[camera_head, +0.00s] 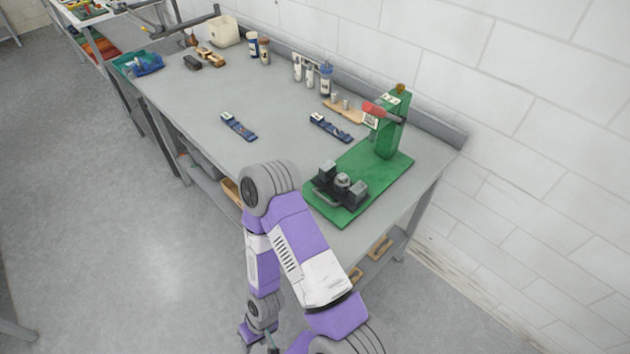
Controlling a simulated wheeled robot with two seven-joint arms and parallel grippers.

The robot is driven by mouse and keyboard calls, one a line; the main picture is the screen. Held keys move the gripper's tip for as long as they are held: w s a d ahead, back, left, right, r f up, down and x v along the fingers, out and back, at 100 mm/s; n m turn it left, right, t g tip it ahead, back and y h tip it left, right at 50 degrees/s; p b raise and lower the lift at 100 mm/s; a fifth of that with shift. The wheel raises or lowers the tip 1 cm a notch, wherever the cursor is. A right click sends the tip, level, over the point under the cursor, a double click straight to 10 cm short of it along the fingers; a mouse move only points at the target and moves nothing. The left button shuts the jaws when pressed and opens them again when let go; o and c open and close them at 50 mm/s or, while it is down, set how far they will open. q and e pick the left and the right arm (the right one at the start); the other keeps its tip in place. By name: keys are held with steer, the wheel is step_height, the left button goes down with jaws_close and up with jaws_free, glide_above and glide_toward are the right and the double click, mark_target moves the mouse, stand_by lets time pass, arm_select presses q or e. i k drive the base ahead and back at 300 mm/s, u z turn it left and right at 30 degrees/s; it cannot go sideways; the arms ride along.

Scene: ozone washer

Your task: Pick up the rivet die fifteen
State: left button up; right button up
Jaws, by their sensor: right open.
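Two small grey metal pieces (345,104) stand on a wooden strip (353,114) near the back of the bench, left of the green press (390,125). They look like dies, but I cannot read any number, so I cannot tell which piece is rivet die fifteen. My right arm rises from the bottom and bends down again in front of the bench. My right gripper (268,343) is low at the bottom edge, partly cut off, open, and well away from the bench top. My left gripper is out of view.
A dark metal fixture (341,186) sits on the green base plate (388,171). Two blue tools (239,127) (330,128) lie on the grey bench (200,92). Bottles (326,78) stand along the back. A blue-green tray (138,64) is far left. The bench's middle is mostly clear.

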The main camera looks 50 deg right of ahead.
mark_target(341, 178)
steer(key=u, duration=0.25)
steer(key=i, duration=0.8)
steer(key=z, duration=1.9)
steer(key=k, duration=0.2)
steer(key=z, duration=0.05)
